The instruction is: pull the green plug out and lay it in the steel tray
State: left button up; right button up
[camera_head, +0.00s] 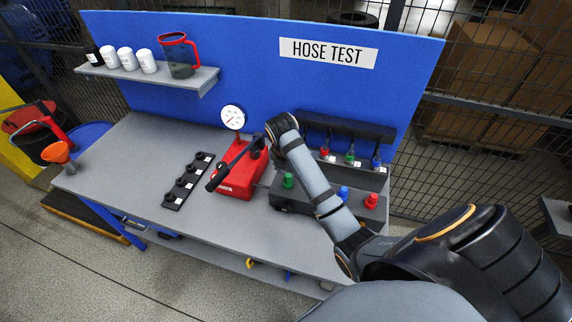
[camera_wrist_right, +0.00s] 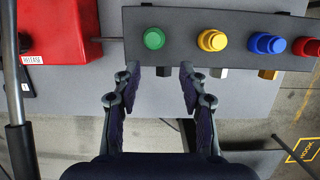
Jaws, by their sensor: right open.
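The green plug (camera_head: 288,180) stands upright at the left end of a dark manifold block (camera_head: 292,206) on the bench. In the right wrist view the green plug (camera_wrist_right: 154,38) is in the block's top face, ahead of the fingertips and roughly between their lines. My right gripper (camera_wrist_right: 160,84) is open and empty, apart from the plug. In the head view its arm reaches over the block and its fingers cannot be made out clearly. I cannot pick out the steel tray with certainty. My left gripper is not in view.
Yellow (camera_wrist_right: 212,40), blue (camera_head: 343,193) and red (camera_head: 371,201) plugs share the block. A red hand pump (camera_head: 238,178) with a gauge and dark lever stands close left. Hoses hang on a rack (camera_head: 345,125) behind. The bench's left part (camera_head: 120,165) is mostly clear.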

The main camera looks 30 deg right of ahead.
aim_at(287, 177)
jog(key=f+b, duration=0.1)
jog(key=w+f+b, duration=0.2)
jog(key=f, duration=0.1)
jog(key=shift+d, duration=0.15)
jog(key=shift+b+x, duration=0.75)
jog(key=shift+b, duration=0.05)
jog(key=shift+w+d+f, duration=0.3)
jog(key=shift+d+f, duration=0.05)
jog(key=shift+f, duration=0.35)
jog(key=shift+s+d+f, duration=0.1)
jog(key=shift+f, duration=0.7)
jog(key=c, duration=0.4)
jog(key=shift+c, duration=0.9)
grip_shut()
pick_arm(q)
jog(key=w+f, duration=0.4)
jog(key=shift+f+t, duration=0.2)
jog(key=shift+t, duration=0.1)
